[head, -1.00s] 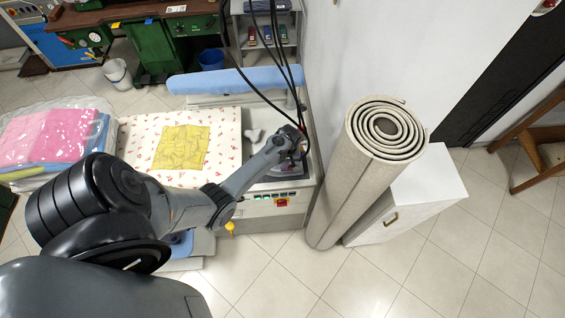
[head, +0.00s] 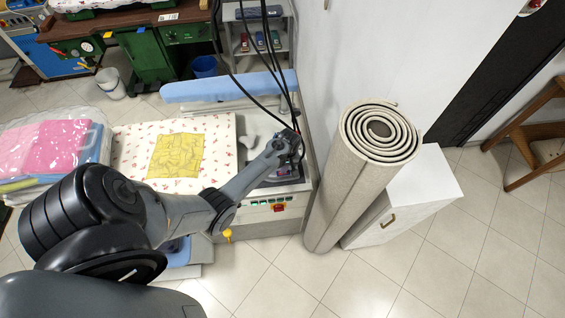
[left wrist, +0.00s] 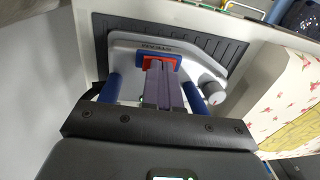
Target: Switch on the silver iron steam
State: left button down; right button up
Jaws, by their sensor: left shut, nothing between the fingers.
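The silver iron (left wrist: 134,46) lies on a dark ribbed pad (left wrist: 225,47) in the left wrist view. It has a round grey knob (left wrist: 215,93) at the right and a red and blue part (left wrist: 147,62) near its middle. My left gripper (left wrist: 164,70) is shut and empty, its fingertips over the red and blue part. I cannot tell whether they touch it. In the head view my left gripper (head: 286,166) is over the right end of the ironing table, and my wrist hides most of the iron. My right gripper is not in view.
A yellow cloth (head: 178,156) lies on the flowered table cover (head: 222,137). Buttons and a red switch (head: 279,207) are on the table's front. A rolled carpet (head: 345,190) stands close to the right, beside a white cabinet (head: 432,198). Dark cables hang above my wrist.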

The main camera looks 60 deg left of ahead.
pick_arm(q)
jog(key=r+p, duration=0.4)
jog(key=p, duration=0.1)
jog(key=shift+s+r, duration=0.2)
jog(key=shift+r, duration=0.05)
notch_tip(320, 180, up, 9)
jog(key=s, duration=0.1)
jog(key=shift+a+r+b, duration=0.15)
jog(key=shift+a+b, duration=0.2)
jog(key=shift+b, duration=0.1)
jog(key=shift+s, duration=0.15)
jog(key=s+d+f+m+g, duration=0.1)
jog(key=s+f, duration=0.2)
jog(key=s, duration=0.2)
jog(key=s+d+f+g, duration=0.1)
jog(key=s+d+f, duration=0.15)
jog(key=s, duration=0.35)
jog(key=s+d+r+m+y, duration=0.1)
jog(key=s+d+m, duration=0.2)
jog(key=s+d, duration=0.25)
jog(key=w+d+r+m+t+h, duration=0.1)
jog(key=d+r+m+t, duration=0.5)
jog(key=d+r+m, duration=0.5)
jog(key=d+r, duration=0.5)
jog(key=r, duration=0.1)
jog(key=shift+w+r+t+h+p, duration=0.3)
jog(key=shift+r+p, duration=0.05)
